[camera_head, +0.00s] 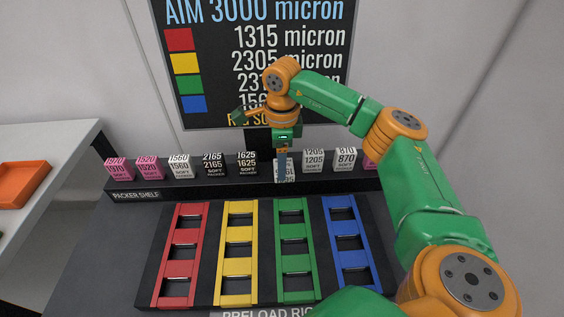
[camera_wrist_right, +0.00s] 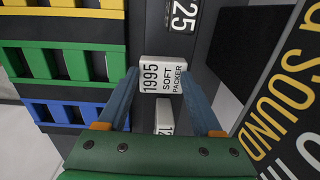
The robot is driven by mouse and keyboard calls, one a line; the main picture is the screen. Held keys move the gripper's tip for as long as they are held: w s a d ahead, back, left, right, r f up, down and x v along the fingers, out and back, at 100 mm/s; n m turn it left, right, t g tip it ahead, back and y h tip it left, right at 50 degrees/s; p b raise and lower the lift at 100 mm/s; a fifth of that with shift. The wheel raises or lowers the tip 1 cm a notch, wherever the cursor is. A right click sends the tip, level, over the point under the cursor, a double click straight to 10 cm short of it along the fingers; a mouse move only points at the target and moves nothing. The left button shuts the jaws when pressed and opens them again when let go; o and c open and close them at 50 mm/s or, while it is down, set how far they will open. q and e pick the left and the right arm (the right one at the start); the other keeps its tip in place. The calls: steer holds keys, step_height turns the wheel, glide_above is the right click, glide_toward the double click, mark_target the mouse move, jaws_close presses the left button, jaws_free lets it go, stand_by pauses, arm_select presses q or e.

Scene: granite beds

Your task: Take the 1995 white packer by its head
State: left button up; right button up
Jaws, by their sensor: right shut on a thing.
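The white packer marked 1995 SOFT PACKER (camera_wrist_right: 163,80) is between the fingertips of my right gripper (camera_wrist_right: 165,92) in the right wrist view. The gripper is shut on it, with one blue-grey finger at each side. In the head view my right gripper (camera_head: 281,169) points down at the packer shelf (camera_head: 200,186), between the 1625 and 1205 packers. The fingers hide much of the held packer there. I cannot tell whether its base still touches the shelf. My left gripper is not in view.
Close neighbours are the black 1625 packer (camera_head: 246,164) and white 1205 packer (camera_head: 314,160). More packers stand along the shelf. A sign (camera_head: 225,60) rises behind. The preload rig's red (camera_head: 180,253), yellow, green and blue frames lie in front. An orange tray (camera_head: 22,184) is at left.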

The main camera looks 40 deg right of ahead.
steer(key=shift+w+r, duration=0.4)
steer(key=shift+r, duration=0.35)
jaws_close()
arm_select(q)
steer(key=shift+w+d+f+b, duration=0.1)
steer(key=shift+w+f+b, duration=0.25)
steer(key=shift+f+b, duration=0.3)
arm_select(e)
steer(key=s+a+r, duration=0.2)
steer(key=a+r, duration=0.8)
steer(key=a, duration=0.3)
steer(key=shift+s, duration=0.35)
steer(key=o, duration=1.1)
jaws_free()
